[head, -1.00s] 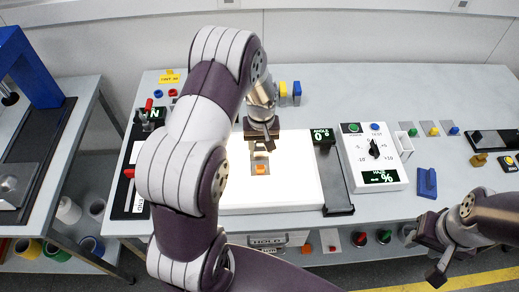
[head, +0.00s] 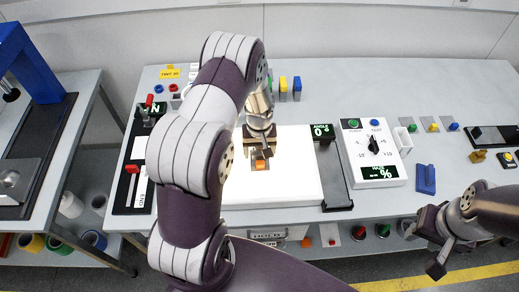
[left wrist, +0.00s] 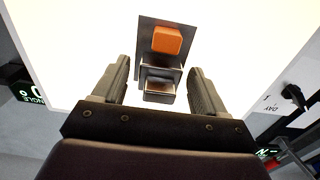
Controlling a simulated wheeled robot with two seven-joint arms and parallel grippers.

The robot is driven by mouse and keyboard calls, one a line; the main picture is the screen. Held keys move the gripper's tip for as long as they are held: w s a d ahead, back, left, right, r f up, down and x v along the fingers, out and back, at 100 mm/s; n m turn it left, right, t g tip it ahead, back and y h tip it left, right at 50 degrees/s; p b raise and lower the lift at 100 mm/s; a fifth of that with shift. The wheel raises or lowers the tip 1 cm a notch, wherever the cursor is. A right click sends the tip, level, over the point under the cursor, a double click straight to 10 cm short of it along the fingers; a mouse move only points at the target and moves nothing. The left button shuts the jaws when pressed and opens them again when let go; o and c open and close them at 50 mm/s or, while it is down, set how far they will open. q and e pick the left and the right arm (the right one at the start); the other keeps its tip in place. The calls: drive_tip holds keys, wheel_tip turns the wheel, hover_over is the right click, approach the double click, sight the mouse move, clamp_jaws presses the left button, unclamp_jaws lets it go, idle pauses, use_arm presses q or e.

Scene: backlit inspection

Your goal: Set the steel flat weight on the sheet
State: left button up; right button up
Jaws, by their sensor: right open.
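My left gripper (head: 260,143) is over the lit white panel (head: 295,180), pointing down. In the left wrist view its two fingers (left wrist: 160,88) stand open, one on each side of the steel flat weight (left wrist: 160,78), with a gap at both sides. The weight is a small shiny grey block beside the orange block (left wrist: 167,40). A dark grey sheet (left wrist: 146,32) lies under the orange block and runs toward the weight; I cannot tell whether the weight rests on it. In the head view the gripper hides the weight. My right gripper (head: 437,245) is open and empty off the bench's front edge.
A dark angle gauge (head: 333,175) borders the panel on the right, with a white haze meter (head: 373,155) beyond it. A black device with a red knob (head: 133,170) stands left. Blue and yellow blocks (head: 290,88) stand behind.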

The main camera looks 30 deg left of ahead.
use_arm(q)
drive_tip(key=shift+r, duration=0.25)
wheel_tip(320, 180, up, 11)
drive_tip(key=b, duration=0.2)
drive_tip(key=shift+r+b, duration=0.15)
drive_tip(key=shift+b, duration=0.15)
drive_tip(key=s+d+r+m, duration=0.2)
drive_tip(key=s+d+m, duration=0.1)
drive_tip(key=s, duration=0.3)
drive_tip(key=s+d+r+m+t, duration=0.1)
drive_tip(key=s+d+r+m, duration=0.1)
drive_tip(key=s+d, duration=0.3)
drive_tip(key=shift+s+m, duration=0.8)
drive_tip(key=shift+s, duration=0.45)
drive_tip(key=shift+s+d, duration=0.15)
